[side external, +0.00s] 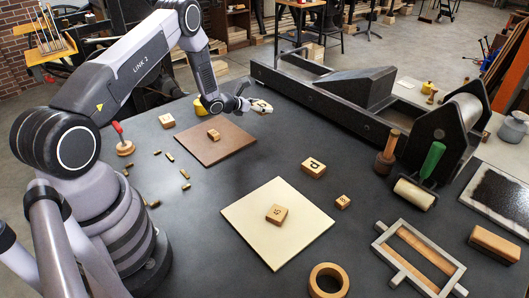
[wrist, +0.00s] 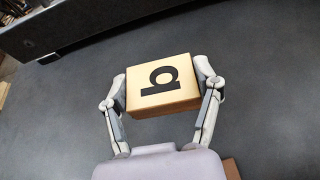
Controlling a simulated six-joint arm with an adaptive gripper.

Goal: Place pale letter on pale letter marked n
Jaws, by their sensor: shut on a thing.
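My gripper (side external: 250,102) is above the far part of the dark table, beyond the brown board. In the wrist view its two fingers (wrist: 162,92) press on opposite sides of a pale letter block (wrist: 165,88), whose top shows a black letter like a q or b. Other pale letter blocks stand apart: one on the cream board (side external: 277,214), a larger one (side external: 312,168) beyond it, a small one (side external: 343,202) to the right, one on the brown board (side external: 214,135) and one (side external: 167,120) at the far left. I cannot tell which is marked n.
The cream board (side external: 250,235) and brown board (side external: 198,150) lie flat. A dark press (side external: 345,100) runs along the far right. Several small brass pieces (side external: 185,174) lie near my base. A wooden ring (side external: 328,281), metal frame (side external: 420,258) and green-handled roller (side external: 415,193) are in front and right.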

